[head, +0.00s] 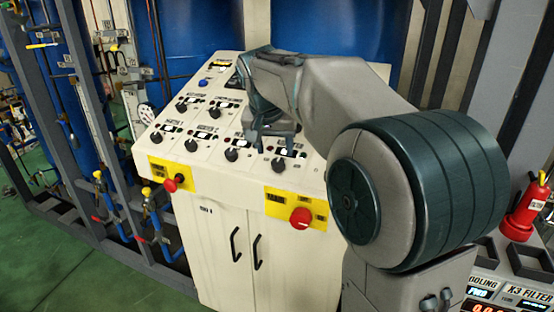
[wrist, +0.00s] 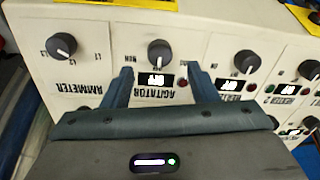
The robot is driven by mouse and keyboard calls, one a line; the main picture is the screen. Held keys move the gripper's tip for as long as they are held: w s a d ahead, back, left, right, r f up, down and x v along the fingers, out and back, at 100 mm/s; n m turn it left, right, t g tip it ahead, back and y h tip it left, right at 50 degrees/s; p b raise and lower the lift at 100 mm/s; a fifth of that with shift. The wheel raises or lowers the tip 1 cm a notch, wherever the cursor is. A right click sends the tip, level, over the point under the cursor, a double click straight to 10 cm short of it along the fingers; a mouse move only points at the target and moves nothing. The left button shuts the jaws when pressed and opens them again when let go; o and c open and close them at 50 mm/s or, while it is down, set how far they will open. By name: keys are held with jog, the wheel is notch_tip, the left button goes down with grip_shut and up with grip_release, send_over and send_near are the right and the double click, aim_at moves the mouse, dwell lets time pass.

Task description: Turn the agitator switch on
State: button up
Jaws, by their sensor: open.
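The agitator switch (wrist: 159,52) is a round black knob on a cream panel, with a white mark pointing toward the bottom of the wrist view. Its label is upside down there, beside a small lit display (wrist: 157,79) that appears to read OFF and a red lamp. My gripper (wrist: 160,68) is open and empty, with one finger on each side of the display and the tips near the knob, not visibly touching it. In the head view my gripper (head: 270,135) is over the sloped panel and hides part of it; I cannot tell there which knob is the agitator's.
The ammeter knob (wrist: 61,46) is left of the agitator in the wrist view, and another knob (wrist: 246,62) is to its right. A red emergency button (head: 301,218) sits on the cabinet's front edge. Blue tanks and pipe frames stand behind and left.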

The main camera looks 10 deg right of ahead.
aim_at(277, 162)
jog(key=x, duration=0.6)
jog(key=c, duration=1)
